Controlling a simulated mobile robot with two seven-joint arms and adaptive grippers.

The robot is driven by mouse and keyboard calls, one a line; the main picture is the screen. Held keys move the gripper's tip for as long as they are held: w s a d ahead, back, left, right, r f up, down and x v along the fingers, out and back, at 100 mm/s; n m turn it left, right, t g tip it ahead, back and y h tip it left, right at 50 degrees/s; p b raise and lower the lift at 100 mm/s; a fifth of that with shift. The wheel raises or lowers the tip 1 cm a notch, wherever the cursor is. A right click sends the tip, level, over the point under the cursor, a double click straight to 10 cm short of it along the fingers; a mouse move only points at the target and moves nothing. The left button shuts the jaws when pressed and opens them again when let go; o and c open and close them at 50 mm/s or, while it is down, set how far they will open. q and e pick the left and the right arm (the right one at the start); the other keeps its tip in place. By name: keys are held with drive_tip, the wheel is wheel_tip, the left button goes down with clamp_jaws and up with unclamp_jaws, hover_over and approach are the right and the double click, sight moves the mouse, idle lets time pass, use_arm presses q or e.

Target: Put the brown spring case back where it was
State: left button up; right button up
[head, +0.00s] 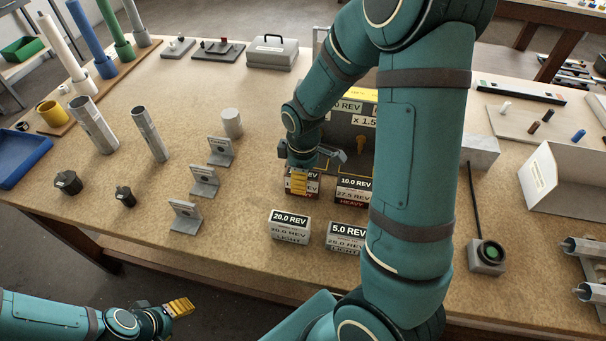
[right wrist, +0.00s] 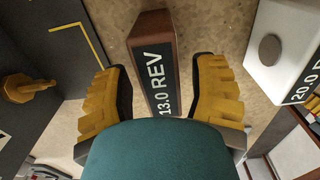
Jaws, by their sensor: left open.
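A brown spring case (right wrist: 152,60) marked 13.0 REV stands on the bench between the fingers of my right gripper (right wrist: 160,85) in the right wrist view. The fingers are apart, with gaps on both sides of the case. In the head view the right gripper (head: 301,178) points down over this case (head: 302,192) and hides part of its label. My left gripper (head: 180,307) is open and empty at the lower left, off the bench.
Two light cases, 20.0 REV (head: 289,228) and 5.0 REV (head: 343,237), stand in front of the brown ones. A dark panel (head: 347,142) with a yellow knob stands behind. Grey brackets (head: 204,180) stand to the left. A push button (head: 487,254) stands right.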

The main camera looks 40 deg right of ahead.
drive_tip(key=shift+r, duration=0.1)
drive_tip(key=shift+r, duration=0.2)
wheel_tip(320, 180, up, 12)
drive_tip(key=p, duration=0.2)
drive_tip(key=shift+f, duration=0.1)
idle(0.5)
